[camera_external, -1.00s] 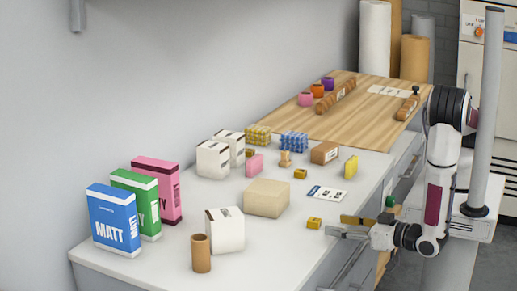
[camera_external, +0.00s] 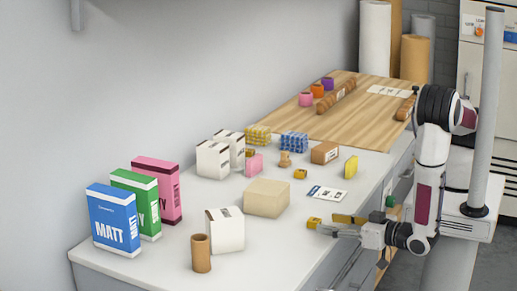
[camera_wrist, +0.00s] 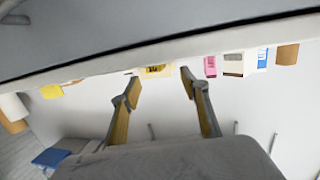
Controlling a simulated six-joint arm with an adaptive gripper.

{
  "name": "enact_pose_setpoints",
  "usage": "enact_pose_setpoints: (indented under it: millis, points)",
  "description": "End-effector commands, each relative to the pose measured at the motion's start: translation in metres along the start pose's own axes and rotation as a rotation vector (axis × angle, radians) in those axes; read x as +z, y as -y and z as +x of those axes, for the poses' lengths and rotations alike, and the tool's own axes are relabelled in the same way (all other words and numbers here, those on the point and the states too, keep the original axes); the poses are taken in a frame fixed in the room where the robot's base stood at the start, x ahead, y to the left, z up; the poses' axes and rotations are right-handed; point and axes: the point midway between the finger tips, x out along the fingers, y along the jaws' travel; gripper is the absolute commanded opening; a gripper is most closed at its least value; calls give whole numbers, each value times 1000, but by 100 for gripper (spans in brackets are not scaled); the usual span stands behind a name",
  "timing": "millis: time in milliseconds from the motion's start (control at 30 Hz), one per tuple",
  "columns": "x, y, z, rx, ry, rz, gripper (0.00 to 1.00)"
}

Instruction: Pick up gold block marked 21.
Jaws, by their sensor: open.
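A small gold block (camera_external: 313,223) sits near the front edge of the white counter. Its number is too small to read here. In the wrist view a gold block with a dark marking (camera_wrist: 157,70) shows between my fingertips, farther ahead. My gripper (camera_external: 327,225) is open, its two gold-and-grey fingers pointing left at this block, with the tips close beside it. The fingers also frame it in the wrist view (camera_wrist: 159,74). Two more small gold blocks stand farther back, one in mid-counter (camera_external: 300,174) and one near the pink block (camera_external: 250,153); their numbers are unreadable.
A beige block (camera_external: 266,198), a white box (camera_external: 225,230) and a brown cylinder (camera_external: 201,253) stand left of the near gold block. A printed card (camera_external: 327,193) lies behind it. The counter (camera_external: 280,262) in front is clear.

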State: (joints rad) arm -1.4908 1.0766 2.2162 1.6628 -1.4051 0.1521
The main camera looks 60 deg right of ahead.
Motion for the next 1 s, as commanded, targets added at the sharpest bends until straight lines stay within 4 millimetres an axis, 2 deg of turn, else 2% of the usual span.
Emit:
enact_pose_setpoints:
  millis: [267,700,1000]
  points:
    - [1,-2,6,3,0,0,45]
    - [4,-7,43,3,0,1,45]
    - [4,-7,52,0,0,1,45]
